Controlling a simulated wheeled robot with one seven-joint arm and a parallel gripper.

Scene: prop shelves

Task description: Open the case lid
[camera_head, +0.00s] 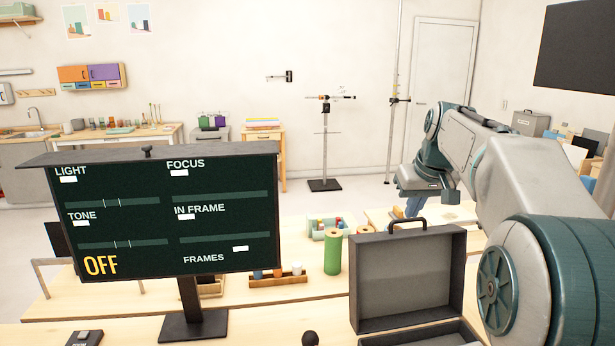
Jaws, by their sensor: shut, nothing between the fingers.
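The grey case has its lid (408,280) standing up, with the pale inner face toward me and a dark handle (408,224) on its top edge. The case's lower part (425,336) shows only as a strip at the bottom of the view, so its contents are mostly cut off. My gripper (413,208) points down just above and behind the lid's top edge, close to the handle. It is shut and holds nothing. Whether it touches the lid or handle cannot be told from this angle.
A dark display panel (160,215) reading OFF stands on the table to the left. A green cylinder (333,251) stands just left of the lid, near a rack of small bottles (278,278). Bare tabletop (110,305) lies under the panel.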

